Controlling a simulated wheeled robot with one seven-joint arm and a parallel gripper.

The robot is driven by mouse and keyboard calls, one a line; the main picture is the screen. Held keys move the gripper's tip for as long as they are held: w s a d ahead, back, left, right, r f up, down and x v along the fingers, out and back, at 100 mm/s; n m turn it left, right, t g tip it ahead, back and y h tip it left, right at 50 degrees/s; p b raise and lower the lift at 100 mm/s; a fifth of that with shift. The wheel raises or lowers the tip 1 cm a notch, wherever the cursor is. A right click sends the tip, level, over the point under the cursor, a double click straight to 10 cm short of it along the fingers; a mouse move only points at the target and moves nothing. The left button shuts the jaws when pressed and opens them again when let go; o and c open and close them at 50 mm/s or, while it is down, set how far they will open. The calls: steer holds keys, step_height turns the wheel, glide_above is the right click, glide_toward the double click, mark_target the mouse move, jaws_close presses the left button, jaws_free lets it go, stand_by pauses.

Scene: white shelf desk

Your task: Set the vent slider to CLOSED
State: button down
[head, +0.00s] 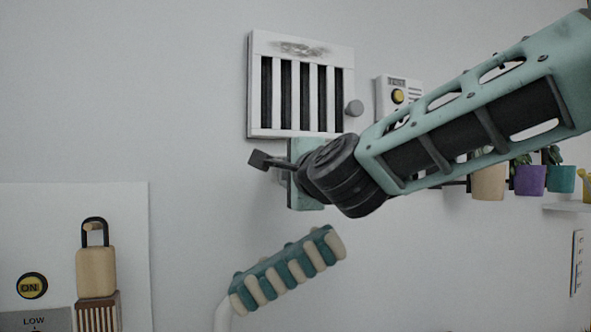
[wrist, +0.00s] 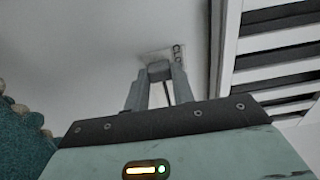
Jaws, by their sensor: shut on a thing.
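The white vent (head: 301,134) with dark slots is on the wall, and its slats also show at the right of the wrist view (wrist: 275,43). A grey round knob (head: 353,108) sticks out at its right side. My gripper (head: 262,160) is just below the vent's lower left edge, fingers pointing left. In the wrist view, my gripper (wrist: 158,76) is shut on a small grey block (wrist: 159,71). A small pale plate with dark marks (wrist: 178,53) lies behind the fingertips. Whether the block is the slider's handle, and its setting, cannot be read.
A box with a yellow button (head: 398,96) is right of the vent, partly behind my arm. A teal and cream striped piece (head: 288,270) stands below my gripper. Hanging pots (head: 530,180) are at the right. A panel with a padlock shape (head: 96,258) is lower left.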

steer(key=c, duration=1.2)
jaws_free()
steer(key=shift+s+a, duration=0.15)
steer(key=shift+a, duration=0.1)
steer(key=shift+o, duration=0.2)
steer(key=shift+s+d, duration=0.25)
steer(key=shift+s, duration=0.1)
steer(key=v, duration=1.6)
steer(key=shift+s, duration=0.3)
steer(key=shift+d, duration=0.1)
